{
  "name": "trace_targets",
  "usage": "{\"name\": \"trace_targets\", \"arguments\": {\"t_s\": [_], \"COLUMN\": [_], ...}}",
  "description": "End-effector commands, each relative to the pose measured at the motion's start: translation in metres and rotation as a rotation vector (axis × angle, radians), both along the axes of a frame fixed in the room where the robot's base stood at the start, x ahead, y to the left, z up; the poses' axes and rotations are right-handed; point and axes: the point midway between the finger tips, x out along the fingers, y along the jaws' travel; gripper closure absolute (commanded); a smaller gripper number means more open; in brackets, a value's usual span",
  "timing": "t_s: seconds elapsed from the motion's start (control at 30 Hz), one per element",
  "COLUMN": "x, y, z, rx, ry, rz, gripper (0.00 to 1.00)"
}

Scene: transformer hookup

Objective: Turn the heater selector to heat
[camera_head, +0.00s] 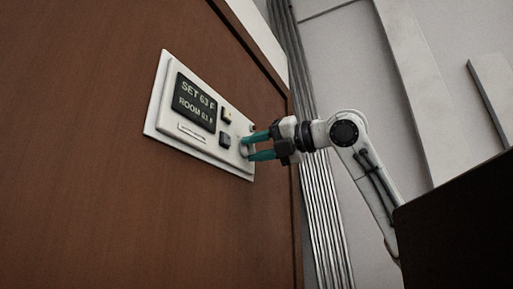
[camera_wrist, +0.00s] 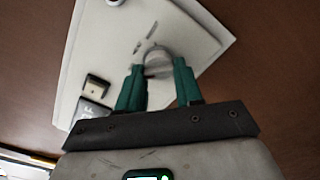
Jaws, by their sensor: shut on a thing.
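The white thermostat panel (camera_head: 160,113) is fixed to a brown wooden board. It also shows, turned, in the wrist view (camera_wrist: 85,58). The heater selector (camera_wrist: 158,56) is a pale round knob near the panel's edge. In the head view the knob (camera_head: 243,148) is partly hidden by my fingers. My gripper (camera_head: 252,146) has teal fingers that reach the panel from the right. In the wrist view my gripper (camera_wrist: 158,75) is shut on the knob, one finger on each side. Small dark marks stand beside the knob, too blurred to read, so its setting cannot be told.
A dark display (camera_head: 195,102) reads "SET 63 F" above a less clear "ROOM" line. Grey vertical pipes (camera_head: 315,180) run beside the wooden board (camera_head: 90,220).

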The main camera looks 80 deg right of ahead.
Motion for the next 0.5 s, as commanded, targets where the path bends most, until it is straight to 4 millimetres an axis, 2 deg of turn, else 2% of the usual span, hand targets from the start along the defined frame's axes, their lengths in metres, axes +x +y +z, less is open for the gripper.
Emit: {"name": "trace_targets", "arguments": {"t_s": [0.03, 0.1, 0.5], "x": [-0.0001, -0.0001, 0.0006], "y": [-0.0003, -0.0003, 0.0001], "z": [-0.0004, -0.0004, 0.0011], "rx": [0.000, 0.000, 0.082], "ry": [0.001, 0.001, -0.020], "rz": [-0.001, -0.001, 0.002], "gripper": [0.89, 0.95, 0.95]}}
